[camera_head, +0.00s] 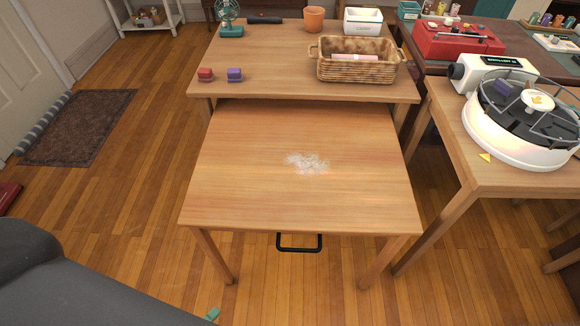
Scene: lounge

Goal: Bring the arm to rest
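My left arm comes in from the lower left as a large dark grey shape. A small teal piece at the bottom edge seems to be part of my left gripper (212,314); the rest of it is hidden or out of frame, so I cannot tell whether it is open or shut. It is low, in front of the near table and apart from it. My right arm and gripper are not in view.
The near wooden table (240,150) bears a whitish patch (307,162) and has a black handle (299,243) below its front edge. Behind it a table (270,85) holds a wicker basket (355,70). A round white machine (510,145) stands right.

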